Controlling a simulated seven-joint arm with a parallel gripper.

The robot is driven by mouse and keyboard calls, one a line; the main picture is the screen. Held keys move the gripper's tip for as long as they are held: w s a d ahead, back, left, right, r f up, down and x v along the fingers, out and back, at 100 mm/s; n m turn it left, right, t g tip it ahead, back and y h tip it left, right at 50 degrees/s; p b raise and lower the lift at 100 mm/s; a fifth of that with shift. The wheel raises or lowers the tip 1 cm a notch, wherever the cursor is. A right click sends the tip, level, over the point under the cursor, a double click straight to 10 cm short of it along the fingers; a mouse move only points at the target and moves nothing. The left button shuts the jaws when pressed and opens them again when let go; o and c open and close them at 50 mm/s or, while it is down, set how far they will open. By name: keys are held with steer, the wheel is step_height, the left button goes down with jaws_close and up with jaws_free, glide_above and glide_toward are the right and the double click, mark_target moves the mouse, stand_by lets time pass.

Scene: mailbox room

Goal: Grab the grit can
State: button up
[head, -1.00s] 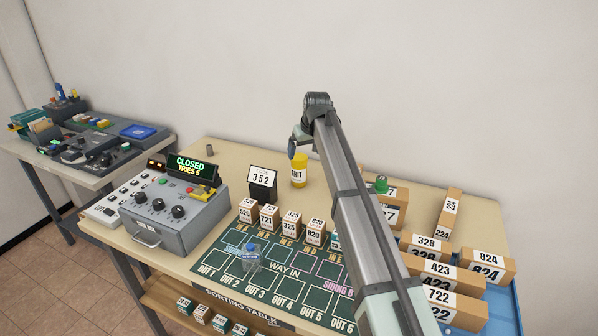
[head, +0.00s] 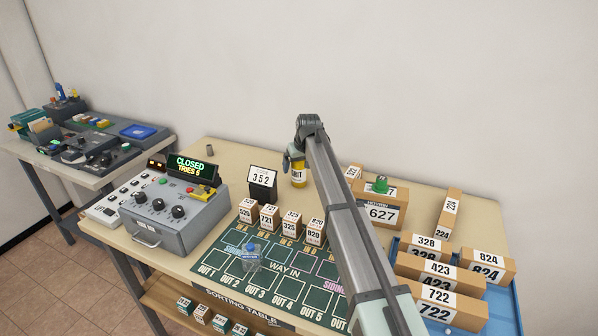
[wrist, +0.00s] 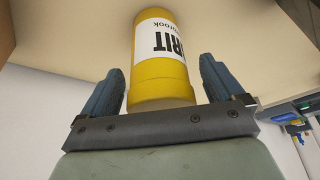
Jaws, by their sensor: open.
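The grit can (head: 299,177) is a yellow cylinder with a white label, upright on the table behind the sign reading 352. My gripper (head: 295,160) is at the can, partly covering its upper part in the head view. In the wrist view, the can (wrist: 158,75) shows large, with its label letters visible. My gripper's two blue-grey fingers (wrist: 160,85) are open, one on each side of the can, with a gap visible on both sides. Most of the fingers are hidden in the head view.
The 352 sign (head: 262,183) stands left of the can. Small numbered boxes (head: 290,222) line the green sorting mat (head: 262,292). A box marked 627 (head: 381,213) and several other parcels are at right. The back left tabletop is mostly clear.

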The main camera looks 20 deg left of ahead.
steer(key=shift+c, duration=0.4)
steer(key=c, duration=1.3)
